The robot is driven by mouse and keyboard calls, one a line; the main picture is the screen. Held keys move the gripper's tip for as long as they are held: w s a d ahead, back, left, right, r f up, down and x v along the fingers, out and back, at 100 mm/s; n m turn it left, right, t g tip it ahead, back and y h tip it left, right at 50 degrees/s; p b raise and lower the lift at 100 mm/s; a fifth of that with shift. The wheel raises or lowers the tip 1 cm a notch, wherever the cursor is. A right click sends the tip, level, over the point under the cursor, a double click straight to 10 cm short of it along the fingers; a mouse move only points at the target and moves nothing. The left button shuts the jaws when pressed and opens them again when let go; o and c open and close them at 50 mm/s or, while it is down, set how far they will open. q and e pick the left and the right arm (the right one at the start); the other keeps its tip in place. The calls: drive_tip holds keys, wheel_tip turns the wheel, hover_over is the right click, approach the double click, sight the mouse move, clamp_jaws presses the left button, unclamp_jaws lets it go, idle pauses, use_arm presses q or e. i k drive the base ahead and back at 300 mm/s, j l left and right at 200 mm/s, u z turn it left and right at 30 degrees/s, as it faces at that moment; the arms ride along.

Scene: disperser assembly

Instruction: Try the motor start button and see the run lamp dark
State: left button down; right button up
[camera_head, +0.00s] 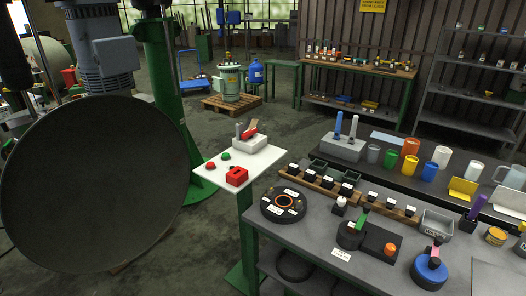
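A control stand with a white top (262,160) on a green post (246,225) stands left of the workbench. On the top are a small green round piece (226,156), a small red round piece (210,166) and a red block (236,177). A pale box with a red lever (250,132) sits at the back of the top. Which piece is the start button and which the run lamp is too small to tell. No piece shows a clear glow. Neither of my grippers is in view.
A large dark disc (90,185) fills the left, beside a green column (172,80) and a grey motor (105,50). The workbench (320,225) at right holds several parts, including a black ring (268,212) and a blue round part (429,272). Floor behind the stand is open.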

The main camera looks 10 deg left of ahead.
sight(225, 156)
drive_tip(key=i+j+z, duration=0.45)
drive_tip(key=j, duration=0.15)
drive_tip(key=j+z, duration=0.25)
drive_tip(key=i+j, duration=0.15)
drive_tip(key=j, duration=0.2)
drive_tip(key=i+j, duration=0.1)
drive_tip(key=j, duration=0.3)
drive_tip(key=i+j+z, duration=0.1)
drive_tip(key=j, duration=0.25)
drive_tip(key=i+j, duration=0.2)
drive_tip(key=j, duration=0.2)
drive_tip(key=i+j, duration=0.1)
drive_tip(key=j, duration=0.3)
drive_tip(key=z, duration=0.05)
